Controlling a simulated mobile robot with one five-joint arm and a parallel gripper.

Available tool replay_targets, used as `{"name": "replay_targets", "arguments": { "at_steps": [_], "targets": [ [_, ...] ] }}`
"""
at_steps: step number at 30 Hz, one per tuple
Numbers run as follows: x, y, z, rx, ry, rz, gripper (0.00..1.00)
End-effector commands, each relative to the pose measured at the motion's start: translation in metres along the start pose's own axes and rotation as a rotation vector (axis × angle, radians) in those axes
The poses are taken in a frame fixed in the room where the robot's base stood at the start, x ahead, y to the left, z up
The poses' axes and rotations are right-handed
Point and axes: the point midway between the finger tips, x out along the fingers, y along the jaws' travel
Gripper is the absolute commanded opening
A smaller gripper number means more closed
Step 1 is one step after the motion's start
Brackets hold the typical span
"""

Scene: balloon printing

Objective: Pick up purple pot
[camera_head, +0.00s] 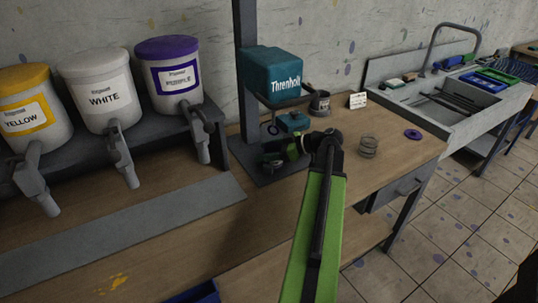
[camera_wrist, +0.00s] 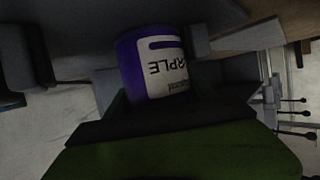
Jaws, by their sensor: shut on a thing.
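The purple pot (camera_wrist: 131,68) fills the middle of the wrist view. It has a white label with PURPLE lettering, upside down in that picture. My gripper (camera_head: 285,152) is shut on it, at the foot of the teal press (camera_head: 270,75) marked Threnholt. In the head view I cannot make out the pot, because my wrist and gripper cover that spot. Whether the pot is clear of the surface below it cannot be told.
Yellow (camera_head: 24,100), white (camera_head: 97,85) and purple-lidded (camera_head: 168,65) dispensers stand on a dark shelf at left. On the wooden bench (camera_head: 395,165) are a wire coil (camera_head: 368,147) and a purple lid (camera_head: 413,134). A sink (camera_head: 440,100) is at right. The bench's front right is clear.

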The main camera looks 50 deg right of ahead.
Motion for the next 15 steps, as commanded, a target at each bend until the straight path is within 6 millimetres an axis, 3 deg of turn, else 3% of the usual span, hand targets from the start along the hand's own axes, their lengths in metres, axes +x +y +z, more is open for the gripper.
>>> {"name": "replay_targets", "arguments": {
  "at_steps": [8,15],
  "targets": [
    [-0.036,0.001,-0.014,0.001,0.000,0.002,0.17],
    [-0.095,0.001,-0.020,0.002,0.000,0.003,0.17]
  ]
}}
